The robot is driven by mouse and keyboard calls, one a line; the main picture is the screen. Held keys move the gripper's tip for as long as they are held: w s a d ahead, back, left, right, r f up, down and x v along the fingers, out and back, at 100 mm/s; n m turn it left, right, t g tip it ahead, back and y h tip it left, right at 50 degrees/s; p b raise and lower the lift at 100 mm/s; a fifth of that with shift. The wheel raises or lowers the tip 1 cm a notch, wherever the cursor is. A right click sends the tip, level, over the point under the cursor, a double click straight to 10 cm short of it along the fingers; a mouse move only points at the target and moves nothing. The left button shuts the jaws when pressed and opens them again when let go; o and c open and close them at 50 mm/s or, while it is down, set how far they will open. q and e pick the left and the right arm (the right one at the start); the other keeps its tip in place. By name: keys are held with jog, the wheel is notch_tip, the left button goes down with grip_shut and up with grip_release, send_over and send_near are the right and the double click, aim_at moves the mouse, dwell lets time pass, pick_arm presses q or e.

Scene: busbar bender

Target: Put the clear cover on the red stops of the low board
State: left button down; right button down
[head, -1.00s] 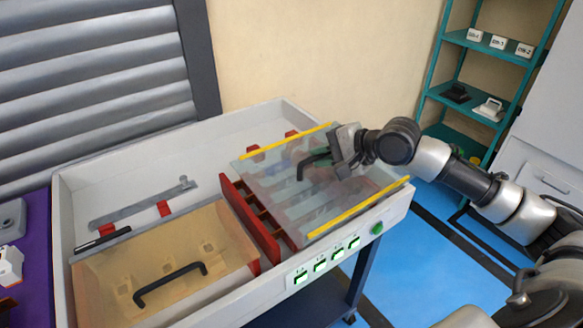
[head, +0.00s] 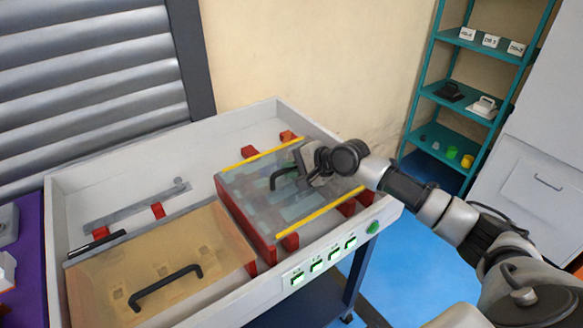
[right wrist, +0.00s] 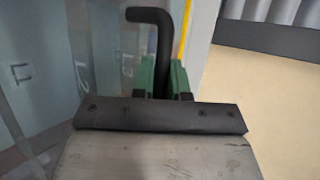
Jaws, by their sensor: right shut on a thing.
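The clear cover (head: 252,198), a see-through sheet with two yellow edge strips and a black handle (head: 283,178), is over the right part of the white tray. My right gripper (head: 299,172) is shut on the handle; the right wrist view shows its green fingers (right wrist: 162,80) around the black bar. Red stops show past the cover at the far side (head: 288,137) and at the near right (head: 347,208). The cover lies low over the red frame (head: 246,222); I cannot tell whether it rests on the stops. My left gripper is not in view.
A tan cover (head: 150,265) with its own black handle lies on the left in the white tray (head: 75,180). A grey bar lies behind it. Green-lit switches (head: 317,265) line the tray's front. A teal shelf (head: 455,105) stands at the back right.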

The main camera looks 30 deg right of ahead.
jog(key=c, duration=1.1)
grip_release()
jog(key=shift+f, duration=0.1)
jog(key=shift+r, duration=0.2)
jog(key=v, duration=1)
jog(key=shift+s+d, duration=0.15)
jog(key=shift+s, duration=0.1)
jog(key=shift+v, duration=0.8)
jog(key=shift+w+r, duration=0.1)
jog(key=shift+r, duration=0.05)
